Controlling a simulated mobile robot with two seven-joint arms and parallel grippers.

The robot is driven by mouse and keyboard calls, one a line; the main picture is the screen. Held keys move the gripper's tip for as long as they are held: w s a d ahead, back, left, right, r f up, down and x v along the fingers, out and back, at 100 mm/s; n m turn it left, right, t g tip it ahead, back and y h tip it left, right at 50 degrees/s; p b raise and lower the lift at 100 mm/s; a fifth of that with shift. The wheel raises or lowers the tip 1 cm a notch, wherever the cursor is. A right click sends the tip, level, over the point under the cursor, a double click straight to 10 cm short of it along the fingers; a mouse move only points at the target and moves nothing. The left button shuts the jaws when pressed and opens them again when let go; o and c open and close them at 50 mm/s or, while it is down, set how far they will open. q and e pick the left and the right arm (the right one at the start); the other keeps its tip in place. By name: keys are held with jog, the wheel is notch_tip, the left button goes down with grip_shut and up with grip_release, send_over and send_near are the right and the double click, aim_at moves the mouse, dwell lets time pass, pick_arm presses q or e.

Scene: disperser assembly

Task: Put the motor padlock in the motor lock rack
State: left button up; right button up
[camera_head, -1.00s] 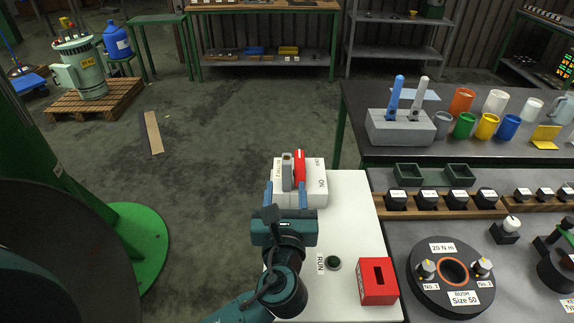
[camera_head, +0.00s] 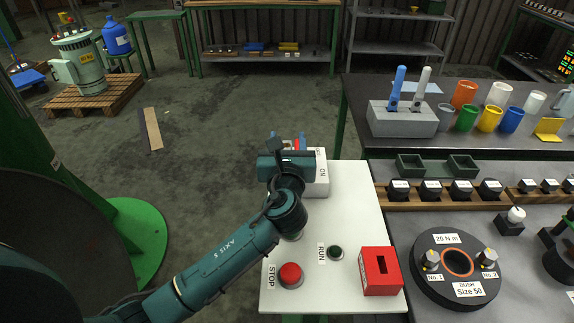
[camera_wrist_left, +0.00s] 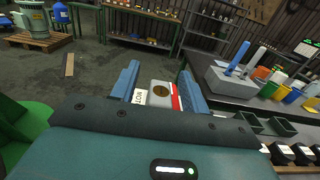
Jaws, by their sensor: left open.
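A grey block with a round brass-coloured spot, apparently the motor padlock (camera_wrist_left: 160,96), sits between my left gripper's fingers in the left wrist view. A partly hidden label beginning "MOT" is beside it on the left, and a red part on its right. My left gripper (camera_wrist_left: 160,82) is open around it; I cannot tell whether a finger touches it. In the head view my left gripper (camera_head: 288,141) is over the white switch box (camera_head: 320,178) and hides most of the padlock. I cannot identify the motor lock rack for certain. My right gripper is not in view.
A red slotted box (camera_head: 380,272), a red STOP button (camera_head: 291,272) and a green RUN button (camera_head: 334,252) are on the white table (camera_head: 352,215). A grey block (camera_head: 402,120) with a blue and a white handle stands on the bench at right, beside several cups.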

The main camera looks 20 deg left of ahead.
pick_arm(q)
jog(key=shift+c, duration=0.5)
grip_shut()
